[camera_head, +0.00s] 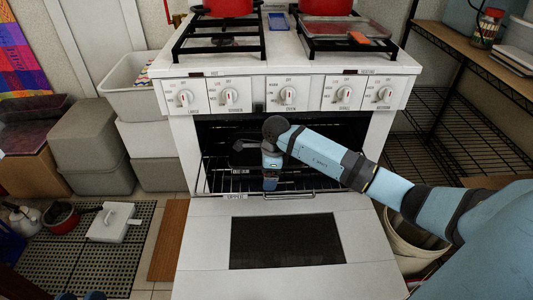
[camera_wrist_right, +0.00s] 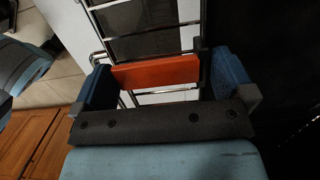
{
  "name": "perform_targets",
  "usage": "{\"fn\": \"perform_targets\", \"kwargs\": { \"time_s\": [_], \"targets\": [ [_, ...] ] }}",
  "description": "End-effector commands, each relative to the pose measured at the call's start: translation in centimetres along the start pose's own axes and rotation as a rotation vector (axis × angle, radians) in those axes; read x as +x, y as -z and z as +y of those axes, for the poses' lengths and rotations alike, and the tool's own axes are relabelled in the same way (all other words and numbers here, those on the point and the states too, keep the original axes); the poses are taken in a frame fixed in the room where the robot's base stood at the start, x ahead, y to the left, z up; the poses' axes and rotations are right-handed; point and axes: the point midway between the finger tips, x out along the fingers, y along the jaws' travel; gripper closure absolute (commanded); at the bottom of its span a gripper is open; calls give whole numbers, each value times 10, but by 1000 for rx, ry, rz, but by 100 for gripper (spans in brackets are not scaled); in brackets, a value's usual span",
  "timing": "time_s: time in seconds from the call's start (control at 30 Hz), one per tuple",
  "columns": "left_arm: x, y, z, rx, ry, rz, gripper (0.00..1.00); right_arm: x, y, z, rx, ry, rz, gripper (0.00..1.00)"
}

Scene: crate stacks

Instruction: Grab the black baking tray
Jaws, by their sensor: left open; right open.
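My right gripper (camera_head: 270,185) reaches down at the front of the open oven, over its wire rack (camera_head: 222,182). A dark, flat shape (camera_head: 243,157) lies inside the oven left of the right wrist; it may be the black baking tray, but the shadow and my arm hide much of it. In the right wrist view, the right gripper (camera_wrist_right: 160,85) has its blue fingers wide apart. An orange bar (camera_wrist_right: 155,72) shows between them, and I cannot tell whether they touch it. Only the tips of my left gripper (camera_head: 80,296) show at the bottom left edge, apart and empty.
The lowered white oven door (camera_head: 200,245) extends toward me. Red pots (camera_head: 228,8) stand on the stove above. Grey bins (camera_head: 92,135) and a white lidded box (camera_head: 114,222) are at left. A wire shelf (camera_head: 430,110) and a bin (camera_head: 412,240) are at right.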

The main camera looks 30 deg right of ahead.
Motion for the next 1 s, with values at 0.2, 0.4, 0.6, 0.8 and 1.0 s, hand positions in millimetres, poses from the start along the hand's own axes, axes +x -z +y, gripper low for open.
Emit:
{"fn": "perform_targets", "kwargs": {
  "time_s": [0.2,0.4,0.6,0.8,1.0],
  "targets": [
    [0,0,0,0,1,-1,57,-1,0,0,0,0,0,30],
    [0,-1,-1,1,3,-4,57,-2,0,0,-1,1,-1,51],
    [0,0,-1,3,5,-4,57,-4,-1,0,-1,2,-1,51],
    [1,10,0,8,6,18,57,-21,-3,-1,-2,2,-1,51],
    [0,14,-2,20,19,16,57,-38,-5,9,-4,0,1,51]
  ]
}}
